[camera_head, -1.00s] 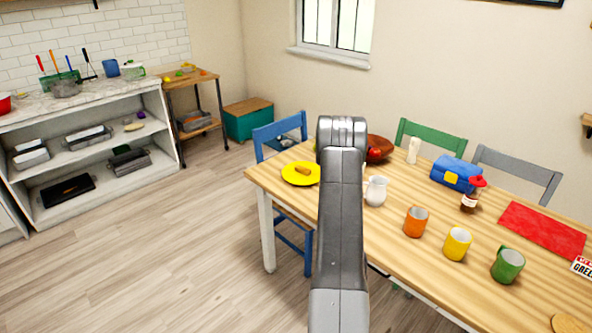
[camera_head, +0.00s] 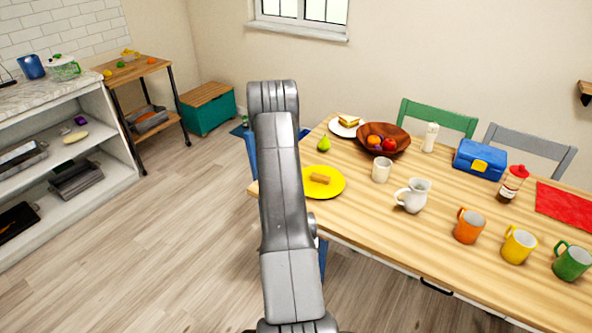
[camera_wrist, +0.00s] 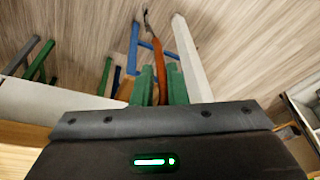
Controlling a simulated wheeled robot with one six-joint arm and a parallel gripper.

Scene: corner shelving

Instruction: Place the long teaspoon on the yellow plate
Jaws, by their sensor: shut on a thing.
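The yellow plate (camera_head: 335,187) lies near the left end of the wooden table, with a small brown roll-shaped thing (camera_head: 320,178) on it. My arm stands just left of the plate in the head view and hides my gripper there. In the wrist view my gripper (camera_wrist: 161,82), with green fingers, is shut on the long teaspoon (camera_wrist: 158,48). Its orange-red handle sticks out beyond the fingers and the far end looks dark. The wrist view shows the spoon above the floor and chair legs.
A white pitcher (camera_head: 413,195), a white cup (camera_head: 381,171), a green pear (camera_head: 323,144) and a brown fruit bowl (camera_head: 398,140) stand near the plate. Several mugs line the right side. A blue chair (camera_head: 252,150) is behind my arm; floor to the left is clear.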

